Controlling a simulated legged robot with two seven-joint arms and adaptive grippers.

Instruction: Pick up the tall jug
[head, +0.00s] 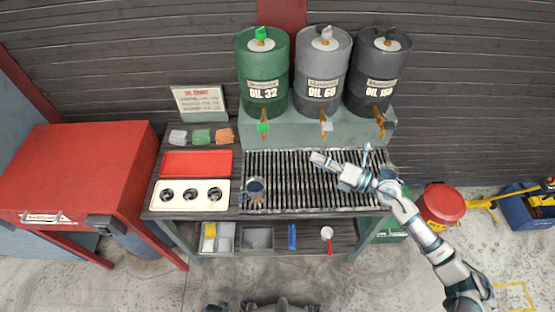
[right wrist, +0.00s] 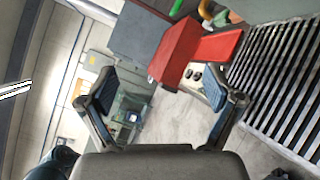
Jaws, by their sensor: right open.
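A dark grey-blue jug (head: 254,187) stands upright at the left end of the slatted rack, its handle on the left. A second grey vessel (head: 388,174) shows partly behind my right wrist at the rack's right end. I cannot tell from here which is the taller. My right gripper (head: 342,156) is over the right part of the rack, fingers spread and empty, well to the right of the left jug. Its open fingers also show in the right wrist view (right wrist: 158,92), with nothing between them. My left gripper is out of view.
Green, grey and black oil drums (head: 263,85) with taps stand on a raised shelf (head: 290,126) behind the slatted rack (head: 318,190). A white panel with dark round holes (head: 188,209) is at left. A red cabinet (head: 75,165) and red bin (head: 441,204) flank the bench.

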